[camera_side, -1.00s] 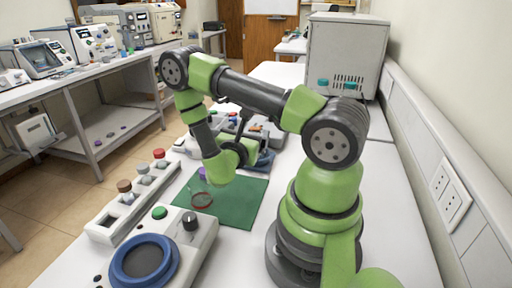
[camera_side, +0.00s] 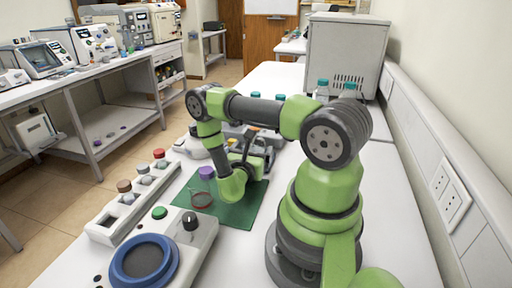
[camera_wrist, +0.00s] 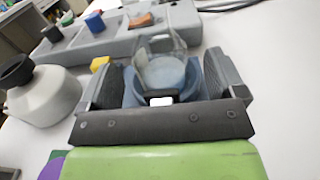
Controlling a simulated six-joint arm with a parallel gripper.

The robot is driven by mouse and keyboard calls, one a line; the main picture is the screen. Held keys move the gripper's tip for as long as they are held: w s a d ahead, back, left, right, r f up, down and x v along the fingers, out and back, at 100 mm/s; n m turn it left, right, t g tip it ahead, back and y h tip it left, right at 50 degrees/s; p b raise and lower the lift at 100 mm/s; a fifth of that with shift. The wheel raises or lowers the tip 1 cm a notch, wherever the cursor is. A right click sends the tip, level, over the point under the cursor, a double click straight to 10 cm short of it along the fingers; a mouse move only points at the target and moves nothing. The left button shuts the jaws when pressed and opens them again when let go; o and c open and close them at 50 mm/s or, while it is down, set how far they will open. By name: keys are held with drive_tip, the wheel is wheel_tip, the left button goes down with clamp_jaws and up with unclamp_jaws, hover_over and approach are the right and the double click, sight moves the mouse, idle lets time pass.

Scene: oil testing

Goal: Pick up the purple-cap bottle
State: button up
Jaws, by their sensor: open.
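The purple-cap bottle (camera_side: 206,173) is on the green mat in the side view, left of my wrist; mostly its cap shows. In the wrist view a purple patch (camera_wrist: 52,168) at the lower left edge, partly hidden by my green link, looks like the same cap. My gripper (camera_wrist: 165,85) is open. A clear glass vessel with a blue base or ring (camera_wrist: 165,70) shows between the fingers; I cannot tell whether it is between them or beyond. In the side view my gripper (camera_side: 258,165) is to the right of the purple cap, apart from it.
A white bottle with a black cap (camera_wrist: 42,95) stands left of my gripper. A grey device with coloured knobs (camera_wrist: 120,35) is beyond.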

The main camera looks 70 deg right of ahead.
drive_tip(key=shift+d, duration=0.6)
drive_tip(key=c, duration=1.1)
drive_tip(key=shift+r, duration=0.1)
